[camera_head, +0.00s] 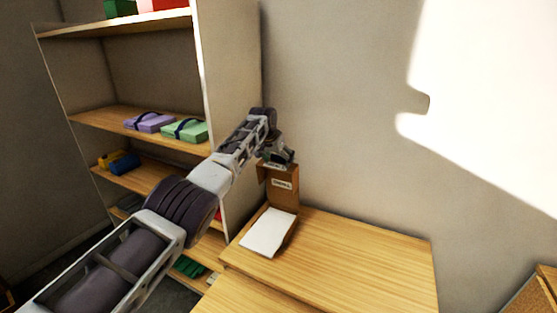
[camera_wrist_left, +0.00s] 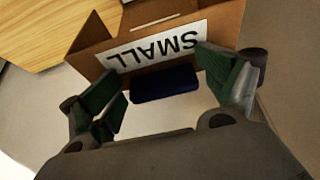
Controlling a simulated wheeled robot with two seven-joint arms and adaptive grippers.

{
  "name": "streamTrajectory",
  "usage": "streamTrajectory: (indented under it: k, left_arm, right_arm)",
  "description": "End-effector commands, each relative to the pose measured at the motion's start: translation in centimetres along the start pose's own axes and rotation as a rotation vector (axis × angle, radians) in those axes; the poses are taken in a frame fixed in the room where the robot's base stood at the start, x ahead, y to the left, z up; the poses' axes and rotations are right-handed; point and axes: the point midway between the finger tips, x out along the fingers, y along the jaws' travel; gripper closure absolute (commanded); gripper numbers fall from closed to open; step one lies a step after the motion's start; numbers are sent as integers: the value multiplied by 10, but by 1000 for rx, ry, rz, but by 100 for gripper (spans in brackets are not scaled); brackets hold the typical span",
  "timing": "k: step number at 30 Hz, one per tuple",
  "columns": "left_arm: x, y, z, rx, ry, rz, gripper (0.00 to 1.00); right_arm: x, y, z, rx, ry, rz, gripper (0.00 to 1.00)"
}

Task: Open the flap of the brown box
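The brown box (camera_head: 292,229) is on the wooden table near the wall, with a flat white surface at its front. Its brown flap (camera_head: 285,195) stands upright at the back and carries a white label. In the left wrist view the label reads SMALL (camera_wrist_left: 150,52), upside down, and a dark blue tab (camera_wrist_left: 165,84) sticks out at the flap's edge. My left gripper (camera_head: 279,158) is at the top of the flap. In the wrist view its green-padded fingers (camera_wrist_left: 160,83) are spread apart, with the tab between them and gaps on both sides. My right gripper is not in view.
A shelf unit (camera_head: 228,60) with coloured boxes stands to the left, close to my left arm. The wooden table (camera_head: 370,262) is clear to the right of the box. A brown piece (camera_head: 540,290) shows at the lower right edge.

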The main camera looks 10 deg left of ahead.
Motion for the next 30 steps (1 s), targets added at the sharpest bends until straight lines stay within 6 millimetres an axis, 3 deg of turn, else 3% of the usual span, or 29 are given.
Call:
streamTrajectory:
  k: [14, 30]
  left_arm:
    - [-4, 0, -2, 0, 3, 0, 16]
    - [-25, 0, -2, 0, 4, 0, 16]
  right_arm:
    - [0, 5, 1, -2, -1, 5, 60]
    - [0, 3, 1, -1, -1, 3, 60]
